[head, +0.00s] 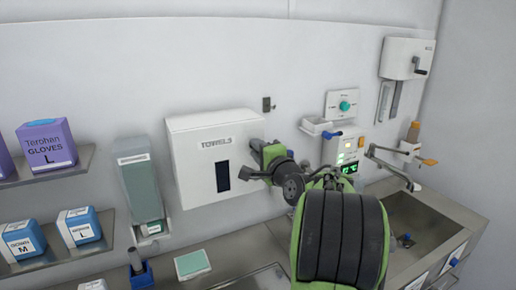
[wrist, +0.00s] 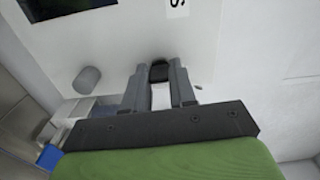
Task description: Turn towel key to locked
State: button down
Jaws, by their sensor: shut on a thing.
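The white towel dispenser (head: 196,165) hangs on the wall, marked TOWELS, with a dark window in its front. Its front also shows in the wrist view (wrist: 130,42), with the dark window at upper left. My gripper (head: 253,147) is at the dispenser's right side in the head view. In the wrist view my gripper (wrist: 160,78) has its two grey fingers closed around a small dark key (wrist: 158,70) at the dispenser. A pale piece shows between the fingers below the key. The key is hidden in the head view, and its lock marking cannot be read.
A soap dispenser (head: 143,188) hangs left of the towel dispenser. Shelves with glove boxes (head: 47,145) are at far left. A panel with a teal knob (head: 344,104), a sink (head: 420,220) and a tap (head: 390,168) are at right. A grey cylinder (wrist: 87,80) is left of my fingers.

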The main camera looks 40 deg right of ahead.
jog(key=shift+m, duration=0.3)
dwell(0.4)
jog(key=c, duration=0.9)
grip_release()
jog(key=shift+s, duration=0.1)
jog(key=b+v, duration=0.3)
jog(key=v, duration=1.2)
jog(key=shift+s+a, duration=0.15)
jog(key=shift+s, duration=0.2)
